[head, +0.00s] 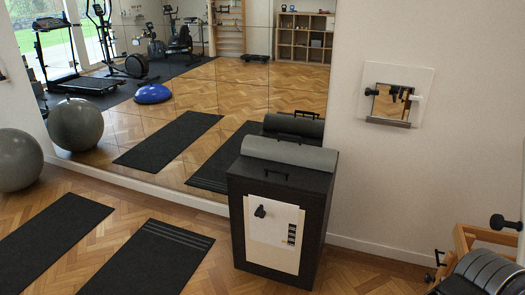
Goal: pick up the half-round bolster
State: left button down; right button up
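The half-round bolster (290,153) is grey, with a rounded upper side. It lies lengthwise across the top of a black cabinet (236,215) in front of the mirror wall. A small black handle-like bar (276,174) shows at the bolster's near side, by the front edge of the cabinet top. I cannot tell whether the bar belongs to the bolster or to the cabinet. Neither of my grippers is in view, and nothing is seen touching the bolster.
Mirrors (200,85) stand behind the cabinet and reflect the bolster. Black mats (150,258) lie on the parquet at left, with a grey ball (18,160) beyond.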

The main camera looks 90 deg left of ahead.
aim_at(305, 156)
jog(key=u, duration=2.75)
jog(key=i+l, duration=0.2)
jog(key=i, duration=0.35)
jog(key=i+l, duration=0.2)
jog(key=i, duration=0.4)
jog(key=i+l, duration=0.2)
jog(key=i, duration=0.35)
jog(key=i+l, duration=0.2)
jog(key=i, duration=0.4)
jog(key=z, duration=0.85)
